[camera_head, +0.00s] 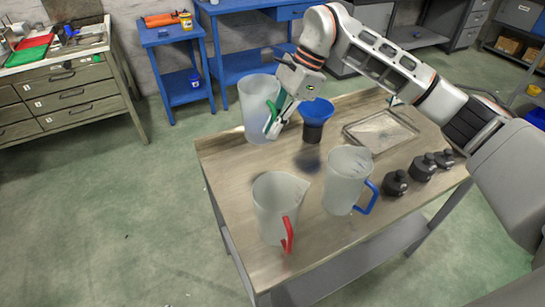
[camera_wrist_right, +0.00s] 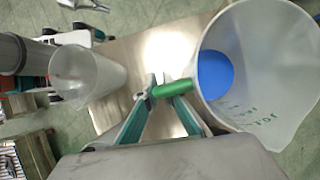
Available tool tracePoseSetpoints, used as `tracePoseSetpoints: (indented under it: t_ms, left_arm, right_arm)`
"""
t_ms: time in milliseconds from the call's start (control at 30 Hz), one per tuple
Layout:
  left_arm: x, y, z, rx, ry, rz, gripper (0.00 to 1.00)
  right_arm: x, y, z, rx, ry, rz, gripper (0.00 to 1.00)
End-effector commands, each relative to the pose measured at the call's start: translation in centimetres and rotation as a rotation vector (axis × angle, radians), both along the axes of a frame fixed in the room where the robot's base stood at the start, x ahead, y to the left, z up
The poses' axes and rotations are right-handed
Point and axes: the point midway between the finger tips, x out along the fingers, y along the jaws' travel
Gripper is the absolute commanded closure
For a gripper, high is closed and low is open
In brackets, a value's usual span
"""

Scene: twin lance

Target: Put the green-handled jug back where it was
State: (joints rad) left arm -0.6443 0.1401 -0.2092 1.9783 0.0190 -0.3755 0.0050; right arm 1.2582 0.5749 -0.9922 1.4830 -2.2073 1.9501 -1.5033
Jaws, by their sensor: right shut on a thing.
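The green-handled jug (camera_head: 256,112) is a tall, translucent white jug at the table's far left corner. I cannot tell whether its base touches the table. My right gripper (camera_head: 274,120) is shut on its green handle. In the right wrist view the jug (camera_wrist_right: 285,85) fills the right side, and the gripper's fingers (camera_wrist_right: 160,92) close on the green handle (camera_wrist_right: 172,88). A blue disc (camera_wrist_right: 215,75) shows within the jug's outline; I cannot tell whether it is inside or seen through the wall. My left gripper does not show.
A blue funnel (camera_head: 317,108) on a dark stand is close right of my right gripper. A red-handled jug (camera_head: 277,200) and a blue-handled jug (camera_head: 345,180) stand nearer the front. A metal tray (camera_head: 380,130) and black weights (camera_head: 422,168) are at right. The table's left strip (camera_head: 235,170) is bare.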

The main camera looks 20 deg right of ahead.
Motion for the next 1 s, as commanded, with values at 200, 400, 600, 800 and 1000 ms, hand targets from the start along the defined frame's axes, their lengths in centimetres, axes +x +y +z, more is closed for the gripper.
tracePoseSetpoints:
  t_ms: [200,400,600,800,1000]
  left_arm:
    - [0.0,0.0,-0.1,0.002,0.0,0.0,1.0]
    - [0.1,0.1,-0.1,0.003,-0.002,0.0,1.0]
    - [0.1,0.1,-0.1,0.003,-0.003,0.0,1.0]
    - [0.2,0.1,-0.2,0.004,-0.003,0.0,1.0]
    - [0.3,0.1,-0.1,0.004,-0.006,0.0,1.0]
  right_arm:
    - [0.0,0.1,-4.4,0.003,0.001,0.0,1.0]
    - [0.0,0.1,-6.0,0.002,-0.003,0.002,1.0]
    - [0.0,0.1,-7.8,0.002,0.0,0.001,1.0]
    - [0.0,0.1,-10.2,0.003,0.0,0.001,1.0]
    - [0.0,0.0,-10.2,0.001,-0.003,0.002,1.0]
